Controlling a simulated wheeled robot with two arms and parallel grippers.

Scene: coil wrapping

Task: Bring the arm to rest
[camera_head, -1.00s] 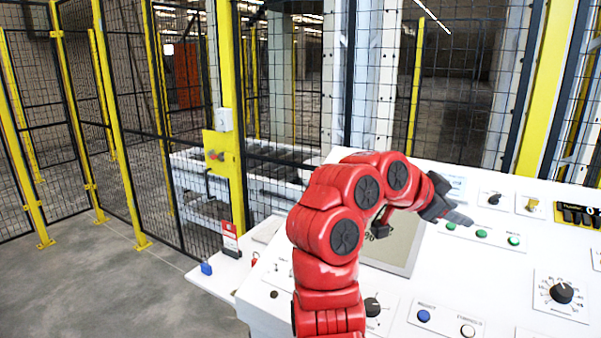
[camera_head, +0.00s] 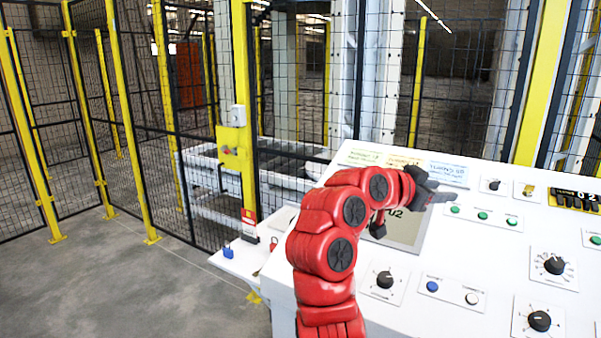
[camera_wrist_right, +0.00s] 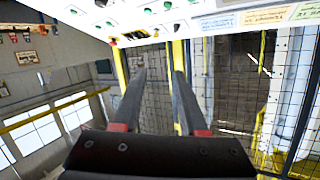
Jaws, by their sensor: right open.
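My right arm rises from the bottom of the head view and bends over a sloped white control panel (camera_head: 452,318). My right gripper (camera_head: 447,196) is at its end, above the panel near a row of green buttons (camera_head: 483,216). In the right wrist view the two dark fingers of my right gripper (camera_wrist_right: 157,75) stand apart with nothing between them, so it is open. I cannot tell from the head view how close the fingertips are to the panel. Part of the panel's screen (camera_head: 412,230) is hidden behind the arm. My left gripper is out of view.
Black knobs (camera_head: 540,321), a blue button (camera_head: 432,286) and paper labels (camera_head: 448,173) are on the panel. Yellow-framed mesh fencing (camera_head: 245,100) stands behind. The grey floor (camera_head: 120,290) at left is clear.

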